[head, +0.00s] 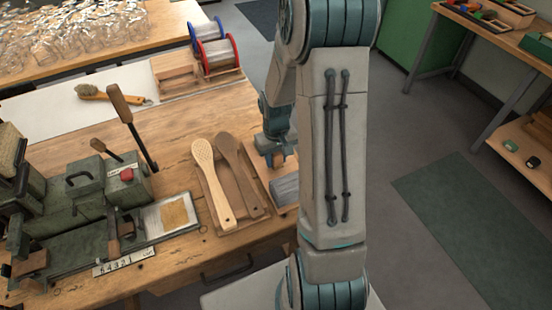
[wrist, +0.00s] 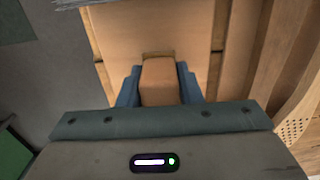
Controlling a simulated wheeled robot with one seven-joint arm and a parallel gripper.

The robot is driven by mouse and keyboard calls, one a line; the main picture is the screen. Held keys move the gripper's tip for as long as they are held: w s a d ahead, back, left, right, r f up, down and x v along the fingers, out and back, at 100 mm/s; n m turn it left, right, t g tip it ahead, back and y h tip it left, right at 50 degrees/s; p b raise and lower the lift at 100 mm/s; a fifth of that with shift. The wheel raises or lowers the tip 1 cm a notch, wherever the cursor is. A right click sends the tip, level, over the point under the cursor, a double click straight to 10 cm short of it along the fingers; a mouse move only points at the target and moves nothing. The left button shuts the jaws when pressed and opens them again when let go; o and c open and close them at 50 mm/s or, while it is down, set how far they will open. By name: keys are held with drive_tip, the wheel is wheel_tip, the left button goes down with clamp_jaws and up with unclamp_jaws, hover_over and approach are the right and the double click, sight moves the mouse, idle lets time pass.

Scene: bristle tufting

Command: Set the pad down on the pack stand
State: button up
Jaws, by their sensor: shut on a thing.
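My gripper (head: 278,155) is low over the right edge of the workbench, partly hidden by my arm in the head view. In the wrist view its blue fingers (wrist: 158,82) are shut on a tan block, which I take as the pad (wrist: 158,70). A wooden stand (wrist: 118,30), likely the pack stand, lies beneath and ahead of the block; its edge also shows in the head view (head: 285,208). A grey bundle (head: 286,188) sits on its near part. I cannot tell whether the pad touches the stand.
A perforated wooden paddle (head: 212,185) and a darker one (head: 238,172) lie just left of the stand. A green machine (head: 85,195) with upright levers stands further left. Red and blue spools (head: 215,50) stand at the back. Floor lies right of the bench.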

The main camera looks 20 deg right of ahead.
drive_tip(key=shift+f, duration=0.55)
drive_tip(key=shift+f, duration=0.25)
drive_tip(key=o, duration=0.9)
drive_tip(key=shift+r, duration=0.1)
drive_tip(key=shift+o, duration=0.2)
wheel_tip(320, 180, up, 12)
drive_tip(key=shift+r, duration=0.2)
drive_tip(key=s+a+r+t, duration=0.1)
drive_tip(key=s+a+r, duration=0.3)
drive_tip(key=s, duration=0.4)
drive_tip(key=s+a+r+t, duration=0.2)
drive_tip(key=s+a+r, duration=0.3)
drive_tip(key=s, duration=0.3)
drive_tip(key=shift+r, duration=0.6)
